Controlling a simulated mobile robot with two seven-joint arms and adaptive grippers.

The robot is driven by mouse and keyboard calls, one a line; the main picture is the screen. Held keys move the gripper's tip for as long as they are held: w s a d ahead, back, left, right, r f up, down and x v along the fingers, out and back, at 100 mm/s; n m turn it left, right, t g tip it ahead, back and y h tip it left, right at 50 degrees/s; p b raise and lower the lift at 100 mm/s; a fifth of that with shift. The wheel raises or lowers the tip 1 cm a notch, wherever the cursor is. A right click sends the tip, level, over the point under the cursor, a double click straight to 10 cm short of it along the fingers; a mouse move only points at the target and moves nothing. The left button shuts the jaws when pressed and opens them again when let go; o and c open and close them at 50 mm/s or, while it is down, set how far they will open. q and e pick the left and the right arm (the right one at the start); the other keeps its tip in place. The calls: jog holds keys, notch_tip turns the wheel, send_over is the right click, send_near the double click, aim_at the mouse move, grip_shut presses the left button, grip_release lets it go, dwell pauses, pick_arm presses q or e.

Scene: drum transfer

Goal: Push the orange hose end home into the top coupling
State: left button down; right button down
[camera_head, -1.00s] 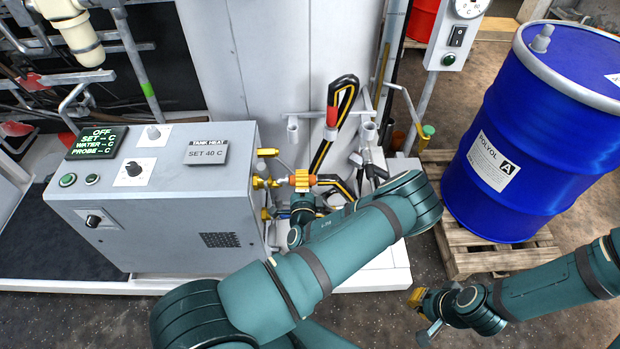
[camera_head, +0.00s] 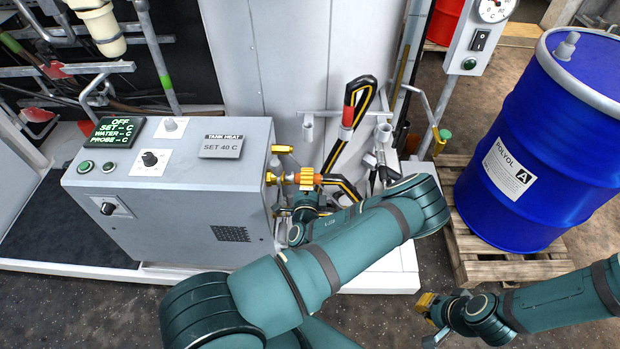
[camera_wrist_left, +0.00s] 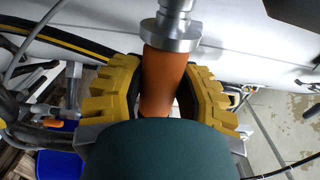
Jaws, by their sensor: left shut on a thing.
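The orange hose end (camera_wrist_left: 163,80) is between the yellow pads of my left gripper (camera_wrist_left: 160,95), which is shut on it. A silver metal collar (camera_wrist_left: 172,40) sits at its far end in the wrist view. In the head view the hose end (camera_head: 307,179) lines up with a brass coupling (camera_head: 273,179) on the cabinet's right side, with a short pale metal part between them. I cannot tell how deeply they are joined. Another brass fitting (camera_head: 283,149) sits above. My right gripper (camera_head: 428,303) is low at the right, away from the hose; its jaw opening is unclear.
The grey heater cabinet (camera_head: 180,205) stands at left. A black and yellow hose (camera_head: 358,95) with a red band loops up behind my left arm. A blue drum (camera_head: 540,140) stands on a wooden pallet (camera_head: 480,255) at right. Dark floor lies open in front.

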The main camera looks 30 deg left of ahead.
pick_arm(q)
jog(key=shift+s+a, duration=0.3)
jog(key=shift+a, duration=0.2)
jog(key=shift+s+a, duration=0.3)
jog(key=shift+a, duration=0.2)
jog(key=c, duration=0.6)
grip_release()
jog(key=shift+o, duration=0.2)
jog(key=v, duration=1.2)
